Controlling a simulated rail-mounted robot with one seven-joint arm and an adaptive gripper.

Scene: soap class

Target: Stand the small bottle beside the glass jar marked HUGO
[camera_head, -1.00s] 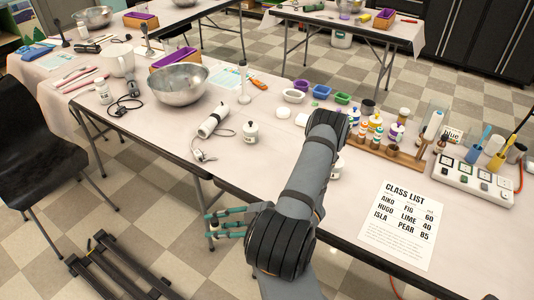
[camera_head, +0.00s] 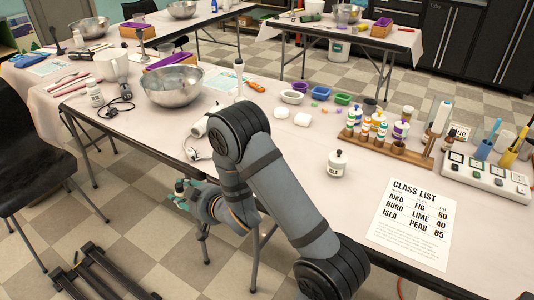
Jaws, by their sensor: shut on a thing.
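My gripper (camera_head: 182,194), with teal fingers, is beyond the table's near edge, left of my arm. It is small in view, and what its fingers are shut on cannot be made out. A small jar with a dark knob on top (camera_head: 338,163) stands upright on the near table, right of my arm; its label is too small to read. Several small bottles with coloured labels (camera_head: 364,132) stand in a wooden rack (camera_head: 402,151) at the right. I cannot make out the name HUGO on any jar.
The class list (camera_head: 415,222) lies flat at the right and reads HUGO, LIME, 40. Bare table (camera_head: 300,180) surrounds the jar.

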